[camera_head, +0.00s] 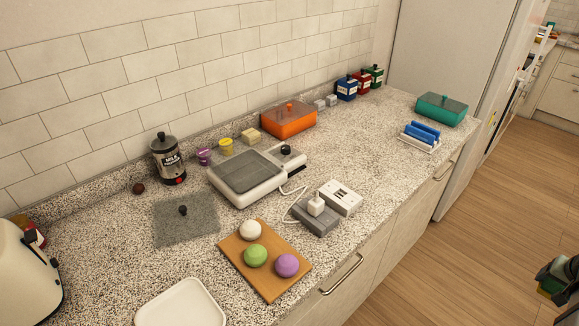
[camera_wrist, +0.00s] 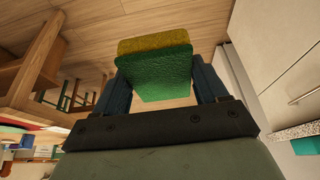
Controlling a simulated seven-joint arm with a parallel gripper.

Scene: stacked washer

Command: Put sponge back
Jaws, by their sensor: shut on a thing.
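My gripper (camera_wrist: 153,85) is shut on the sponge (camera_wrist: 155,70), which has a green face and a yellow layer. The sponge sits between the two dark fingers, with wooden floor behind it in the wrist view. In the head view my gripper (camera_head: 556,282) is at the far right edge, over the floor and apart from the counter; the sponge is only partly visible there. A low white holder (camera_head: 418,144) with blue upright pieces stands on the right part of the counter.
A teal lidded box (camera_head: 441,110) stands behind the white holder. An orange box (camera_head: 288,120), a grey-topped appliance (camera_head: 245,172), a power block with cable (camera_head: 317,218) and a wooden board (camera_head: 237,257) with balls occupy the counter (camera_head: 375,165). Its front right stretch is clear.

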